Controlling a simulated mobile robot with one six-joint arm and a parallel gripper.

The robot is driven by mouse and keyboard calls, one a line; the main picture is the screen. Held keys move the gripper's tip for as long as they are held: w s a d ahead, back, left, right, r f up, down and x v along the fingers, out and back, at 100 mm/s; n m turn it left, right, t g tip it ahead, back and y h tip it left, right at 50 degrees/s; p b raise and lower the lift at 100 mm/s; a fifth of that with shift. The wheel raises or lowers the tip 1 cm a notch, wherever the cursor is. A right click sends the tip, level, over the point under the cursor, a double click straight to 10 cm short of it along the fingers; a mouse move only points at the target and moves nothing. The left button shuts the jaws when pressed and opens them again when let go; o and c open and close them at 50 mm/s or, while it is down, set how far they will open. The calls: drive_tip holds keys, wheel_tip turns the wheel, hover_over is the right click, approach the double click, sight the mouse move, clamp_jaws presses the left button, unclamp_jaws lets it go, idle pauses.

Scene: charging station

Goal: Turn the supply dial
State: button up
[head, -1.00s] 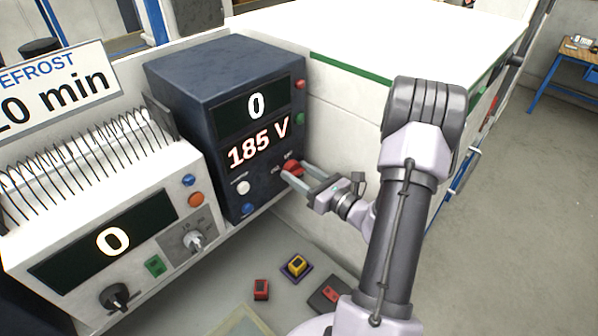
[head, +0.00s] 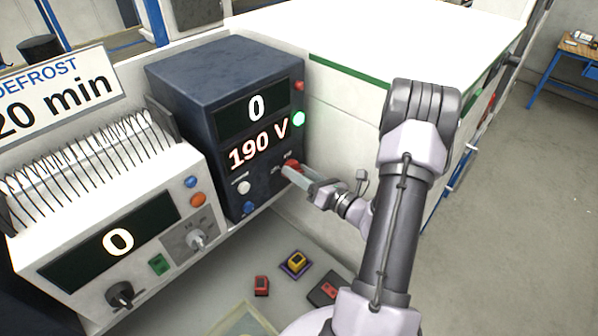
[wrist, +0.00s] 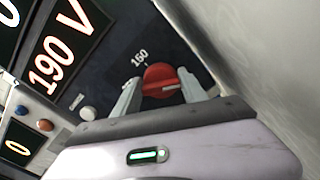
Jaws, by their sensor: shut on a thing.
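The supply is a dark blue box (head: 215,75) standing left of centre in the head view. Its lower display reads 190 V (head: 258,146) in white with a red edge, and its upper display reads 0 (head: 256,107). A green lamp (head: 299,119) at its right edge is lit. The red supply dial (head: 292,167) is low on the right of its front face. My gripper (head: 290,171) is shut on the dial.
A white unit (head: 120,235) with a wire rack on top and a display reading 0 stands at the left. A sign (head: 50,98) reads DEFROST 20 min. Small red and yellow blocks (head: 296,262) lie below. A pale wall panel (head: 335,150) is close right of the supply.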

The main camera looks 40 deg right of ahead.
drive_tip(key=o, duration=1.4)
drive_tip(key=shift+c, duration=0.2)
drive_tip(key=s+d+b, duration=0.1)
drive_tip(key=s, duration=1.6)
drive_tip(key=shift+s+d, duration=0.15)
drive_tip(key=shift+s, duration=0.05)
